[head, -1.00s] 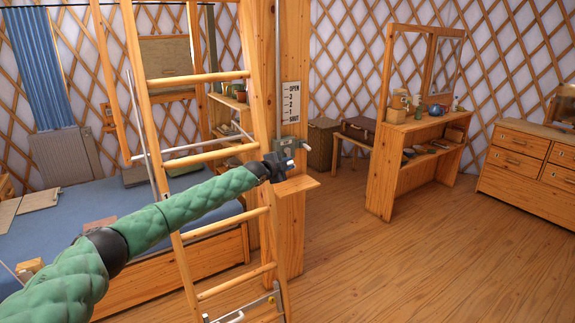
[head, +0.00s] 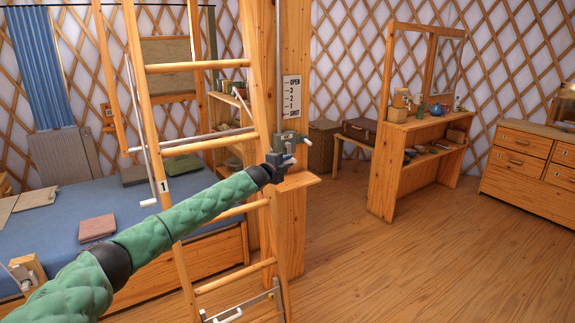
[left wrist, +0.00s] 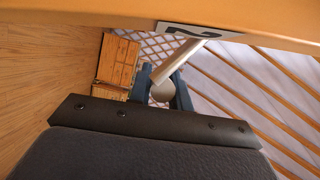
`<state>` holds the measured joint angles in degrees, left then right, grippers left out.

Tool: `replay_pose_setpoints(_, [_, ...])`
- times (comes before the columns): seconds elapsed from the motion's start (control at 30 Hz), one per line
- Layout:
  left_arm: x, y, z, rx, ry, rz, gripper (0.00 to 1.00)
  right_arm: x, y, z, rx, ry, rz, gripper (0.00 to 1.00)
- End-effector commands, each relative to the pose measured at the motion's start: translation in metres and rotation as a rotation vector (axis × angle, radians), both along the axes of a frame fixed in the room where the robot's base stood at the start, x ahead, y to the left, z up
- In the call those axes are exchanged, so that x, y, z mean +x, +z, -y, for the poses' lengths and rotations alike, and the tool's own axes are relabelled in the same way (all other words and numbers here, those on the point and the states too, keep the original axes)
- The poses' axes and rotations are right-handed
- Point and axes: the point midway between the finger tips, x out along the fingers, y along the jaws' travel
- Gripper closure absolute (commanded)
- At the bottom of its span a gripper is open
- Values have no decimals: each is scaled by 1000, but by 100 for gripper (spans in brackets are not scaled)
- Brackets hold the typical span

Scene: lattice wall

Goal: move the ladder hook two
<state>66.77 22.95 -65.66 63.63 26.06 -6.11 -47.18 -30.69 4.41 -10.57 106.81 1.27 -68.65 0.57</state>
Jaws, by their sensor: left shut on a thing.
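The wooden ladder (head: 206,147) stands at the left of the head view. My left gripper (head: 281,160) is at its right rail, in front of the wooden post. In the left wrist view the fingers (left wrist: 162,92) are shut on a pale rod, the ladder hook two (left wrist: 180,64), beside a plate marked 2 (left wrist: 203,31) on a wooden rail. The far end of the hook is hidden. A plate marked 1 (head: 165,187) is on the left rail, with a white-handled rod (head: 149,203) hanging beside it. My right gripper is not in view.
A post carries an OPEN-to-SHUT scale (head: 292,97) and a grey-green fitting (head: 288,142) just behind my gripper. A blue bed (head: 130,202) lies behind the ladder. A wooden shelf unit (head: 412,135) and drawers (head: 530,155) stand right. The floor (head: 400,260) between is clear.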

Motion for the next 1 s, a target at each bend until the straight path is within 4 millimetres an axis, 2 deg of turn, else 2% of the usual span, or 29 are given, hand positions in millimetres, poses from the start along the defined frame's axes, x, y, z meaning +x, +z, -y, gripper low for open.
replay_pose_setpoints(0.3, [1,-8,-2,0,1,-5,100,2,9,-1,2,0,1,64])
replay_pose_setpoints(0.73, [1,-9,-2,0,1,-6,100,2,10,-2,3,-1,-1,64])
replay_pose_setpoints(0.77, [1,-9,-2,0,1,-6,78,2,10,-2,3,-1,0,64])
replay_pose_setpoints(0.87, [1,-9,-2,0,1,-6,59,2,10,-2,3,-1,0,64])
replay_pose_setpoints(1.0, [1,-8,-2,0,1,-5,59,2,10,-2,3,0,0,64])
